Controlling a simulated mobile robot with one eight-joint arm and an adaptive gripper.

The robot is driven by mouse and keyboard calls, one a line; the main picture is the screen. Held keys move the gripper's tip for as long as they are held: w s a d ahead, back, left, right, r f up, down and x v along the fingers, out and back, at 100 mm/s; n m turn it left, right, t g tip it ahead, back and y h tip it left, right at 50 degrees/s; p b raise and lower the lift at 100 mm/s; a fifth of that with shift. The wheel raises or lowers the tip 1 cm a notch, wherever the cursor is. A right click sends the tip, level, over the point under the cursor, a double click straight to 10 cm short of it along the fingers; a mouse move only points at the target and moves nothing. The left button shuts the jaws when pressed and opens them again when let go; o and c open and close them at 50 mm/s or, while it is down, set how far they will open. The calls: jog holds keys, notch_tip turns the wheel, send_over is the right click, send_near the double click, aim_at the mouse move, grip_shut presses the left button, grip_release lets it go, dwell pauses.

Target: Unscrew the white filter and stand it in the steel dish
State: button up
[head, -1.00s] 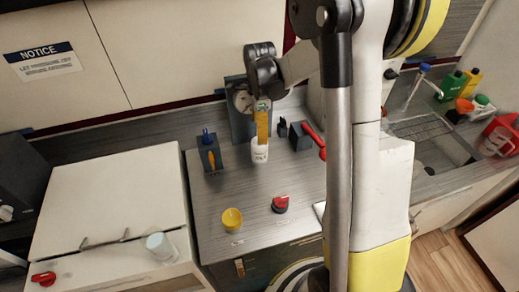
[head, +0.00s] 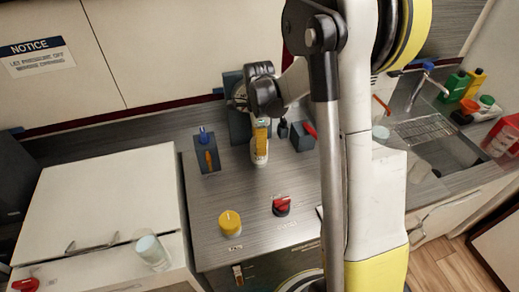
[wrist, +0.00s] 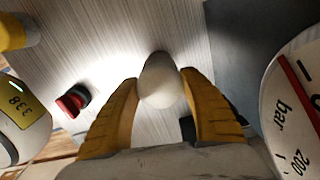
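The white filter (wrist: 160,82) is pale and rounded, and stands between the two yellow fingers of my gripper (wrist: 160,80) in the wrist view. The fingers flank it on both sides with little or no gap; I cannot tell whether they press on it. In the head view, my gripper (head: 261,143) points down in front of the gauge block and covers most of the filter (head: 260,159). Only the filter's lower part shows there. I cannot make out the steel dish in either view.
A pressure gauge (wrist: 295,105) is close on the right of my gripper. A dark block with blue and orange parts (head: 207,153) stands left. A yellow knob (head: 230,222) and red knob (head: 282,206) are toward the front. Grey counter is clear between them.

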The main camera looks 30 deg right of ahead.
jog(key=n, duration=0.4)
jog(key=shift+n+b, duration=0.4)
jog(key=n, duration=0.3)
jog(key=shift+n, duration=0.3)
jog(key=n, duration=0.3)
jog(key=shift+n+b, duration=0.4)
jog(key=n, duration=0.5)
jog(key=o, duration=0.9)
jog(key=shift+o, duration=0.2)
